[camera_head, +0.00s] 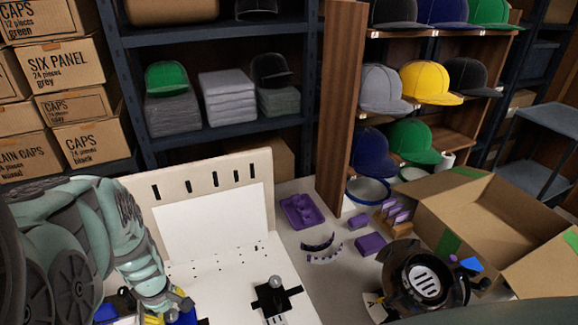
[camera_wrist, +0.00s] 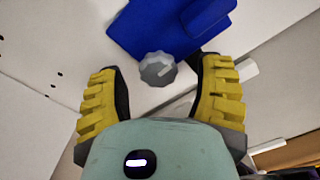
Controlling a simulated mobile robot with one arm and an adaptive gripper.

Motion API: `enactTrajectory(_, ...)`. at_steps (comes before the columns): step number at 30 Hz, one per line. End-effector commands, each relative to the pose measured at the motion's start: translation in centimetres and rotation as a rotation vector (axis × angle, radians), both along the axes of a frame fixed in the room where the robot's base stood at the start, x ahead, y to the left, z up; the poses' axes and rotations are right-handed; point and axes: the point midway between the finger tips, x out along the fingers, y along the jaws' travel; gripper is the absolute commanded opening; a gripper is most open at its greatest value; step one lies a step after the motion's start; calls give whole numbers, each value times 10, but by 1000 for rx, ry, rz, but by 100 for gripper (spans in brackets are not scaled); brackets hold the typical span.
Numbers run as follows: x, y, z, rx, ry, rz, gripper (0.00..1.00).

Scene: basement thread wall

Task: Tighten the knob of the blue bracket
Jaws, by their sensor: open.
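The blue bracket (camera_wrist: 180,25) fills the upper middle of the wrist view. Its grey ridged knob (camera_wrist: 157,69) shows between the two yellow fingers of my gripper (camera_wrist: 160,72). I cannot tell the depth between fingertips and knob. In the head view my gripper (camera_head: 178,304) is at the bottom left, and a bit of the blue bracket (camera_head: 187,319) shows beneath it; the knob is hidden there.
A black bracket (camera_head: 268,303) with a grey knob stands on the white board to the right. A pegboard panel (camera_head: 148,193) rises behind. Purple parts (camera_head: 302,211), a dark round device (camera_head: 425,280) and an open carton (camera_head: 480,205) lie further right.

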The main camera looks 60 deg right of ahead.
Motion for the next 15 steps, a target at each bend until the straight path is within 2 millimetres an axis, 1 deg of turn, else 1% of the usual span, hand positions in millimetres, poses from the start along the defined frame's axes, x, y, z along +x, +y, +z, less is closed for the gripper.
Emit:
enactTrajectory(3, -1, -2, -1, 0, -1, 193, 66)
enactTrajectory(4, -1, -1, 2, -1, -1, 209, 66)
enactTrajectory(13, 0, -1, 29, -2, 0, 200, 66)
enactTrajectory(14, -1, -1, 33, -2, 1, 199, 66)
enactTrajectory(15, -1, 0, 46, -1, 2, 199, 66)
